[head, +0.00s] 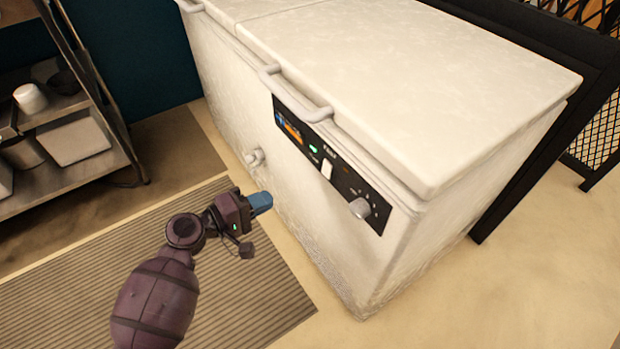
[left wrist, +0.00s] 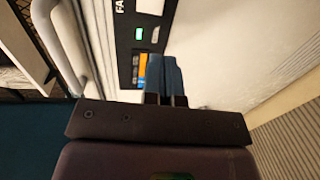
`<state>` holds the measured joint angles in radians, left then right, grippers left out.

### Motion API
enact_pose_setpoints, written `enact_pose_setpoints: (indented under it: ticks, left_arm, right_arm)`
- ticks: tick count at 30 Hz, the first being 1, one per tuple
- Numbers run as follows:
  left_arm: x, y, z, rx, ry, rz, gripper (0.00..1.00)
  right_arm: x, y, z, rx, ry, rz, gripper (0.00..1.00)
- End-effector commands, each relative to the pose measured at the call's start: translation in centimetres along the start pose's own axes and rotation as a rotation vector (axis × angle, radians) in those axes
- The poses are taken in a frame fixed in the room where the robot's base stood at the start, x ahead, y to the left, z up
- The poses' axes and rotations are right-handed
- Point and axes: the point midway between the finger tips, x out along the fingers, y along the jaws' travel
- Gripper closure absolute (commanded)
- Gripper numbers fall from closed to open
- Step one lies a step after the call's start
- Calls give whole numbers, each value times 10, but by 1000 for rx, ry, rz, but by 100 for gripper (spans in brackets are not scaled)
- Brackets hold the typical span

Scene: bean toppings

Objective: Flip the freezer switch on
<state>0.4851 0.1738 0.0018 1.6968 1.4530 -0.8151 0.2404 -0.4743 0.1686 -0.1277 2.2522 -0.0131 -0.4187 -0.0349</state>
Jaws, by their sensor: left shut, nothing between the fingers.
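A white chest freezer (head: 240,85) stands in the head view with its lid down. Its black control panel (head: 291,128) is on the front face, with a lit green light, a white rocker switch (head: 327,169) and a round knob (head: 359,208). My left gripper (head: 264,201) is shut and empty, left of and apart from the panel, in front of the freezer. In the left wrist view, its blue fingers (left wrist: 165,75) overlap the panel's near end, and the white switch (left wrist: 150,7) shows partly at the top edge. My right gripper is not in view.
The freezer's lid handle (head: 297,97) juts out above the panel, and a round fitting (head: 254,157) sticks out low on the front. A metal shelf (head: 75,105) with containers stands at left. A striped mat (head: 60,300) covers the floor. Floor at right is clear.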

Motion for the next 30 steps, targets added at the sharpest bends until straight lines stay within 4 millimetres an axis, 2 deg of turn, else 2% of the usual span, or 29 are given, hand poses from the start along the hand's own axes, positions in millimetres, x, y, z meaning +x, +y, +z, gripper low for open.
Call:
enact_pose_setpoints:
  ticks: [5,11,24,30]
  left_arm:
    - [14,-1,0,-2,-1,1,100]
    - [47,-2,1,-4,-3,0,100]
    - [119,-3,1,-5,-1,-1,100]
    - [136,-2,1,-2,-1,-1,100]
  right_arm:
    - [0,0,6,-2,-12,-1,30]
    - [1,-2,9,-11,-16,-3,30]
    - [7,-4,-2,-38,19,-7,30]
    - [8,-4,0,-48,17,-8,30]
